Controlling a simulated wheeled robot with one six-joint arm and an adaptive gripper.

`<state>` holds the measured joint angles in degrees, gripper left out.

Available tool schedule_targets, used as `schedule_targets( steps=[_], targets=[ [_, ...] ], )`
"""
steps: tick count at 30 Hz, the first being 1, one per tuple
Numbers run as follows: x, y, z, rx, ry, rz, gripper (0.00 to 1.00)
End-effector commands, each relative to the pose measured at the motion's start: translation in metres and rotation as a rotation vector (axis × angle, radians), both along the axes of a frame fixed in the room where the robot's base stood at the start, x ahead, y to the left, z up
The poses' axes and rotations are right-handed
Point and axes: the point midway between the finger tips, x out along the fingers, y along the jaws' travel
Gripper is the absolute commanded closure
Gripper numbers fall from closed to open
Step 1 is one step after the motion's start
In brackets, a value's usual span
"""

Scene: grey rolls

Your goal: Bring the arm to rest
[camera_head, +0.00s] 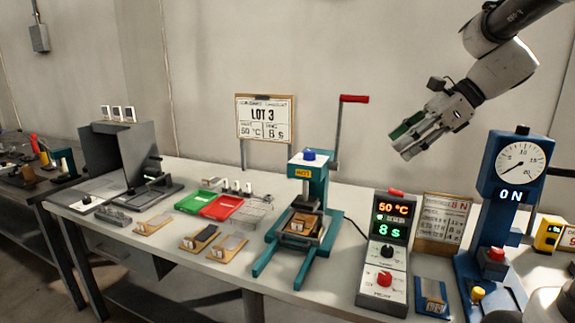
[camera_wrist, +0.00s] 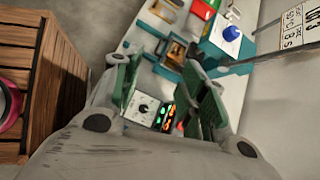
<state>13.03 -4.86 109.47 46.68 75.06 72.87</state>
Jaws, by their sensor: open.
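My gripper (camera_head: 407,139) is raised in the air at the upper right in the head view, in front of the bare wall and above the bench. In the wrist view my gripper (camera_wrist: 168,90) shows two green-padded fingers spread apart with nothing held between them. Past the fingers lie the control box (camera_wrist: 148,112) and the teal press, both well below and apart from the fingers. My arm reaches in from the upper right corner.
The bench holds a teal press (camera_head: 318,180), a control box (camera_head: 388,245) reading 50 °C and 8 s, a blue gauge stand (camera_head: 490,215) reading 0 N, and green (camera_head: 194,202) and red (camera_head: 221,207) trays. A LOT 3 sign (camera_head: 265,118) stands behind. A wooden crate (camera_wrist: 60,85) shows in the wrist view.

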Motion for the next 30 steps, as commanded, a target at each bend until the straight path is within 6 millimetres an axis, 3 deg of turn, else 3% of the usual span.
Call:
schedule_targets(
  steps=[1, 6, 9, 12, 18, 30],
  targets=[
    [-0.033, -0.002, -0.007, -0.128, -0.099, 0.124, 0.58],
    [-0.123, -0.036, -0.042, -0.567, -0.41, 0.634, 0.58],
    [-0.161, -0.06, -0.059, -0.779, -0.543, 0.941, 0.58],
    [-0.184, -0.079, -0.072, -0.933, -0.633, 1.195, 0.58],
    [-0.201, -0.097, -0.083, -1.073, -0.701, 1.456, 0.58],
    [-0.202, -0.098, -0.083, -1.08, -0.703, 1.474, 0.58]
  ],
)
